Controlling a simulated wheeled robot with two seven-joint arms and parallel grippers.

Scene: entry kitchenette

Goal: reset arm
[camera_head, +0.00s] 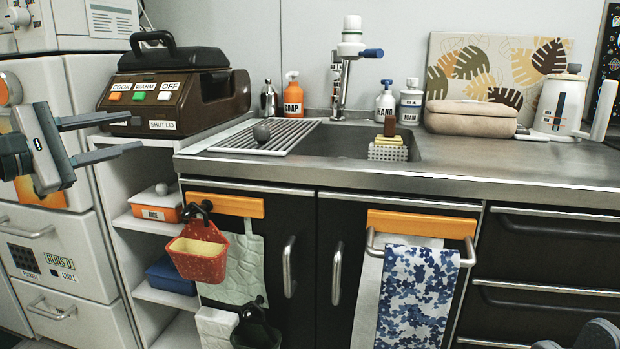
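My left gripper (136,131) comes in from the left edge, in front of the white cabinet and left of the counter. Its two grey fingers point right and stand apart, with nothing between them. Dark rounded parts (600,335) at the bottom right corner look like part of my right arm or gripper. They are mostly cut off by the frame, so I cannot tell the state of its fingers.
A brown cooker (175,90) stands beyond my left gripper. The steel counter (460,178) holds a sink (345,140), bottles and a white kettle (560,105). A red basket (198,252) and a blue patterned towel (415,290) hang in front of the dark cupboards.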

